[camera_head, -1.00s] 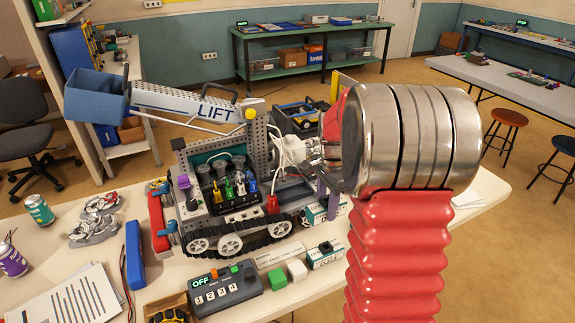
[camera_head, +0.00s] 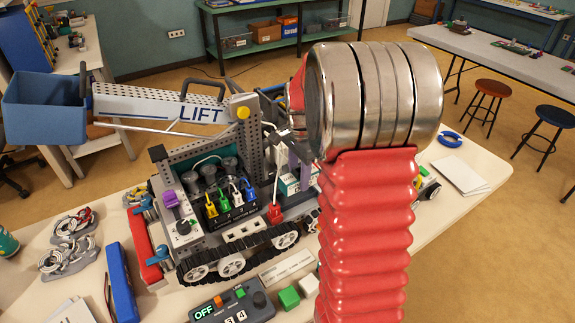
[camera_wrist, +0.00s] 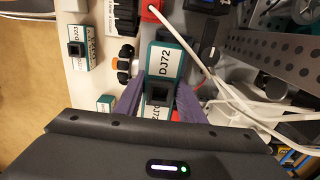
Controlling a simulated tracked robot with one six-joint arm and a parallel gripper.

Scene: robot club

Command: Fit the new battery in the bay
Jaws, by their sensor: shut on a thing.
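My gripper (camera_wrist: 157,104) shows purple fingers closed on both sides of a teal and white battery marked DJ72 (camera_wrist: 164,60) in the wrist view. In the head view the battery (camera_head: 288,185) shows partly beside a purple finger, at the right side of the tracked LIFT robot (camera_head: 165,102). My red arm hides much of that side. The bay's opening is not clearly visible, and I cannot tell whether the battery is inside it. A second battery, marked DJ23 (camera_wrist: 80,47), lies apart on the table in the wrist view.
White cables (camera_wrist: 215,80) run right of the held battery, near a perforated grey beam (camera_wrist: 275,50). A control box reading OFF (camera_head: 232,303), a green block (camera_head: 289,297) and a blue pack (camera_head: 121,283) lie on the table's near side. Papers (camera_head: 460,174) lie at right.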

